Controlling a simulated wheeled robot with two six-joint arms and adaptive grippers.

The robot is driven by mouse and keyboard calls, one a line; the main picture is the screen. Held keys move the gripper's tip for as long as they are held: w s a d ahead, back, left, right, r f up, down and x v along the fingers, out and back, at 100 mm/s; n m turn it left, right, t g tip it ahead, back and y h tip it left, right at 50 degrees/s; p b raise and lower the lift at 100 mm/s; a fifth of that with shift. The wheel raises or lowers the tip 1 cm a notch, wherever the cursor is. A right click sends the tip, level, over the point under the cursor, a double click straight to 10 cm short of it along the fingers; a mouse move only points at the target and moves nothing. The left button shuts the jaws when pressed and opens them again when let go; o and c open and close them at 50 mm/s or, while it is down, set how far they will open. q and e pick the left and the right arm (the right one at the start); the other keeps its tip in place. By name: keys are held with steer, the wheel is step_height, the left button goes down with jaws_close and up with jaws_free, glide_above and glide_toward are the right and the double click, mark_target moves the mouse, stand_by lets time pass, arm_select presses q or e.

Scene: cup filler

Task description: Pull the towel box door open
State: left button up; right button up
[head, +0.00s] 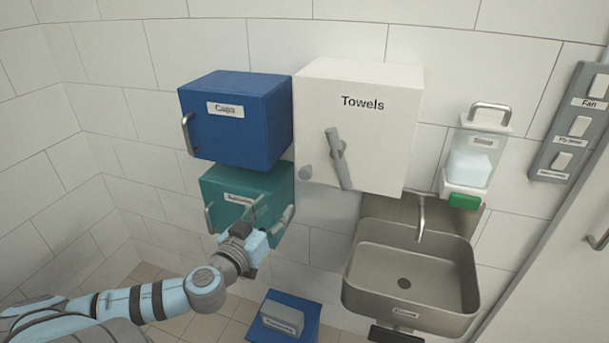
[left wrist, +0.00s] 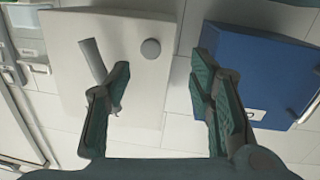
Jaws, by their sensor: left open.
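The white towel box (head: 385,135), labelled "Towels", hangs on the wall and its front looks shut. A grey, slightly tilted bar handle (head: 338,160) and a round grey knob (head: 306,172) sit on its front. My left gripper (head: 273,211) is open and empty, below and left of the towel box, in front of the teal box. In the left wrist view the open fingers (left wrist: 163,72) stand apart; the towel box (left wrist: 80,45) shows with its handle (left wrist: 93,62) partly behind one finger, and its knob (left wrist: 151,49) between the fingers. My right gripper is not in view.
A blue box (head: 245,135) labelled "Caps" hangs left of the towel box, with a teal box (head: 225,195) below it. A metal sink (head: 365,275) with a tap (head: 421,220) and a soap dispenser (head: 470,165) are at right. A blue box (head: 310,318) stands low down.

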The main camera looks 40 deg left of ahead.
mark_target(304, 175)
arm_select(q)
steer(key=shift+t, duration=0.3)
steer(key=x, duration=0.4)
steer(key=d+r+x, duration=0.1)
steer(key=x, duration=0.9)
steer(key=shift+w+d+r+p, duration=0.15)
steer(key=shift+w+r+p, duration=0.1)
steer(key=shift+p, duration=0.15)
steer(key=shift+f, duration=0.1)
steer(key=shift+s, duration=0.1)
steer(key=shift+c, duration=1.1)
jaws_close()
